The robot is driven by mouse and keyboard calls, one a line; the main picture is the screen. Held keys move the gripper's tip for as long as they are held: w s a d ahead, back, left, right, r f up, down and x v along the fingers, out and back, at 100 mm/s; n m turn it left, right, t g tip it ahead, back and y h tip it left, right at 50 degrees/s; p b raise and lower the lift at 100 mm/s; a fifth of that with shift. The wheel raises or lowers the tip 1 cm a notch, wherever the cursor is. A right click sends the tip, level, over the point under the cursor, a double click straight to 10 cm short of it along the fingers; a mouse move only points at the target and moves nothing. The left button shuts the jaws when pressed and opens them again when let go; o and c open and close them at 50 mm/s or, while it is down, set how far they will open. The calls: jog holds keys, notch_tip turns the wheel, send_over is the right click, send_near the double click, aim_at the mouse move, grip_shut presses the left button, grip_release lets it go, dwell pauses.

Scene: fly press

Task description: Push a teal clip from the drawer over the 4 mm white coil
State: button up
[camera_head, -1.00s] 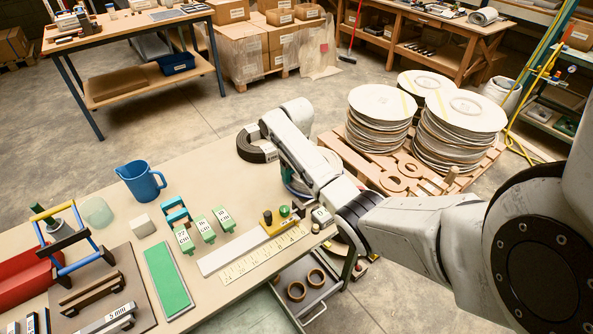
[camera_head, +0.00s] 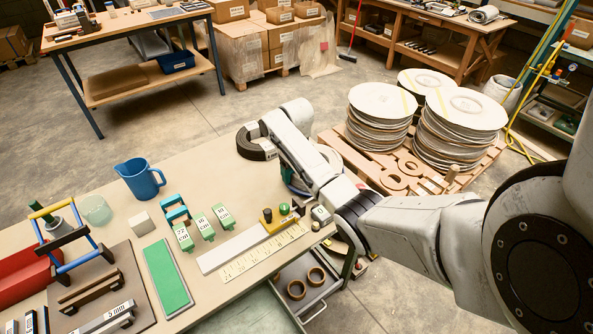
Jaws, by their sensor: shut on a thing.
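My arm reaches in from the right and bends back over the far end of the bench. My gripper is hidden behind my own arm links, so neither its jaws nor anything in them shows. An open drawer (camera_head: 318,306) below the bench edge holds two brown rings (camera_head: 297,289); no teal clip can be made out there. Teal pieces (camera_head: 175,211) stand on the bench, left of the green-topped labelled blocks (camera_head: 203,226).
A dark coil (camera_head: 255,146) with a white label lies at the bench's far edge. A blue jug (camera_head: 140,178), a green strip (camera_head: 167,275), a yellow ruler (camera_head: 262,250) and a blue-and-yellow frame (camera_head: 72,237) occupy the bench. A pallet with stacked discs (camera_head: 380,117) stands beyond.

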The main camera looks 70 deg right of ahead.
jog(key=shift+f, duration=0.1)
jog(key=o, duration=1)
jog(key=shift+o, duration=0.2)
notch_tip(320, 180, up, 7)
jog(key=p, duration=0.7)
jog(key=shift+s, duration=0.1)
dwell(0.5)
